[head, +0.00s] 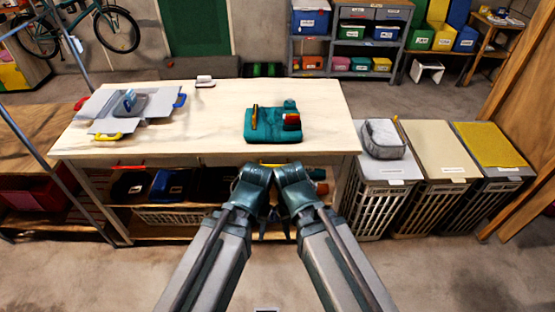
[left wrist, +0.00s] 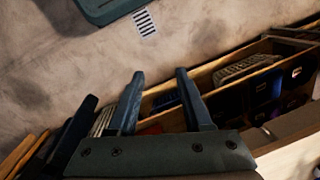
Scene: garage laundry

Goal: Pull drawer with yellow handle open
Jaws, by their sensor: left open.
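A grey unit (head: 150,122) sits on the left of the wooden workbench. A yellow handle (head: 108,136) is on its near side, close to the bench's front edge. A blue handle (head: 180,100) is on its right and a red handle (head: 80,103) on its left. I cannot tell how far any drawer is out. My left gripper (left wrist: 159,72) is open and empty in the left wrist view, pointing down over the floor. In the head view both grippers hang low before the bench, right of the unit. My right gripper (head: 285,235) is partly hidden and its jaws are unclear.
Shelves with bins (head: 170,186) are under the bench. Hampers (head: 436,150) stand to the right. Bare floor lies in front.

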